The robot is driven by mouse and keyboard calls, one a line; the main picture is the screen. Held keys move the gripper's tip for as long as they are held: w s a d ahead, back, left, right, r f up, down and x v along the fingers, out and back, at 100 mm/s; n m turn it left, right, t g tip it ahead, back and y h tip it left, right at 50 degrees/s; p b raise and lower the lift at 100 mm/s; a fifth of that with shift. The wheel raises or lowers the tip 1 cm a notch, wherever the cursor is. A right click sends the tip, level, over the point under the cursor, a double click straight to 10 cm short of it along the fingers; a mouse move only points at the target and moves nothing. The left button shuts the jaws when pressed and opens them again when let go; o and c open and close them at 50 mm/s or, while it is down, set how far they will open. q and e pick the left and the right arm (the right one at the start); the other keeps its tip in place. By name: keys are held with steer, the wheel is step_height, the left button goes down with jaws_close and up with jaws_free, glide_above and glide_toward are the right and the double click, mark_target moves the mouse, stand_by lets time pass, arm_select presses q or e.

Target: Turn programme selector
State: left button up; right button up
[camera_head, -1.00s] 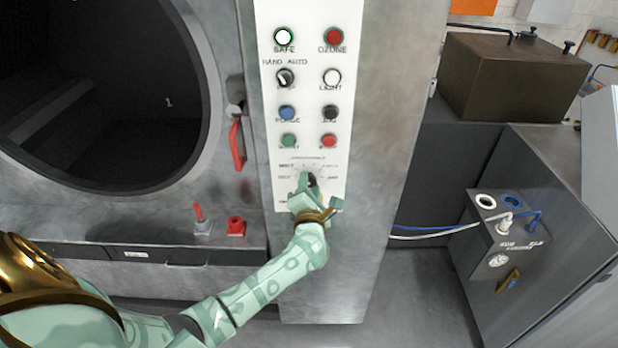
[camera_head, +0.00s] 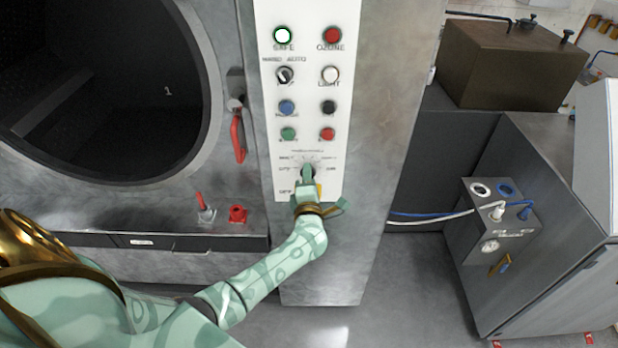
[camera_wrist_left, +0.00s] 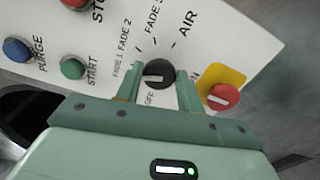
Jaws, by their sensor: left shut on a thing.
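The programme selector (camera_wrist_left: 157,72) is a round black knob with a pale pointer line, low on the white control panel (camera_head: 347,60). In the left wrist view it sits between the two fingers of my left gripper (camera_wrist_left: 160,78), which is shut on it. Labels around it read FADE 1, FADE 2, FADE 3, AIR and OFF; the pointer line lies roughly crosswise in that view. In the head view my left gripper (camera_head: 308,174) covers most of the knob. My right gripper is not in view.
A red button (camera_wrist_left: 223,97) on a yellow plate is close beside the right finger. Green START (camera_wrist_left: 73,68) and blue PURGE (camera_wrist_left: 17,50) buttons are to the left. The round washer door (camera_head: 212,110) with a red handle (camera_head: 238,138) stands left of the panel.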

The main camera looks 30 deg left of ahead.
arm_select(q)
steer(key=shift+f, duration=0.1)
steer(key=o, duration=0.9)
steer(key=shift+o, duration=0.2)
steer(key=b+v, duration=0.1)
steer(key=v, duration=1.5)
steer(key=shift+s, duration=0.25)
steer(key=shift+d, duration=0.1)
